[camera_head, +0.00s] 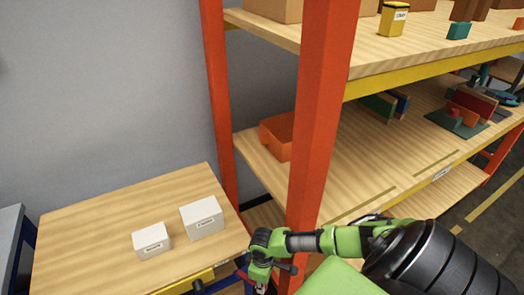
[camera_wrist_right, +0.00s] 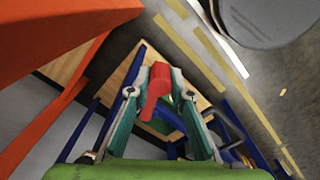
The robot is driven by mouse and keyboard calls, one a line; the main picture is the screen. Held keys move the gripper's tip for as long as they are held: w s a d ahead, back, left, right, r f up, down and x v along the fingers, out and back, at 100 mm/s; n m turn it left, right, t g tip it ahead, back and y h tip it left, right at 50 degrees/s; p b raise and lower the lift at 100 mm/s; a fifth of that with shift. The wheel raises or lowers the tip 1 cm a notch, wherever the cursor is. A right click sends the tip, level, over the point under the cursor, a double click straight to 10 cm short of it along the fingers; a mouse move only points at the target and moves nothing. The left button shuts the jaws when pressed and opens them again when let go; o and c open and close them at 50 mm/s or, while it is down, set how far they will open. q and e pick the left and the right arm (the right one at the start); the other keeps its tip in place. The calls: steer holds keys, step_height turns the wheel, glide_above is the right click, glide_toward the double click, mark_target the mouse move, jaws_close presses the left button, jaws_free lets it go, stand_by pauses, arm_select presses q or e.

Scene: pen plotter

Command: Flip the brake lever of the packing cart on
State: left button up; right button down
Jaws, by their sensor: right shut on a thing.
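The packing cart (camera_head: 105,195) has a wooden top, a yellow front edge and dark blue legs, and stands at the lower left in the head view. In the right wrist view its blue frame (camera_wrist_right: 98,105) and part of a wooden surface show. My right gripper (camera_wrist_right: 158,92) is shut on a red lever (camera_wrist_right: 157,82), which sits between its fingertips. In the head view the right gripper (camera_head: 262,284) is low beside the cart's right front corner, partly cut off by the bottom edge. The lever's pivot is hidden. My left gripper is not in view.
Two white boxes (camera_head: 202,218) (camera_head: 151,241) stand on the cart top. A shelf rack with orange posts (camera_head: 318,110) and wooden shelves (camera_head: 350,170) is close to my right arm. An orange bin (camera_head: 277,138) sits on its middle shelf. A grey wall (camera_head: 100,90) is behind.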

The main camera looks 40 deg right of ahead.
steer(key=c, duration=1.8)
jaws_free()
steer(key=shift+d, duration=0.1)
step_height(320, 180, up, 12)
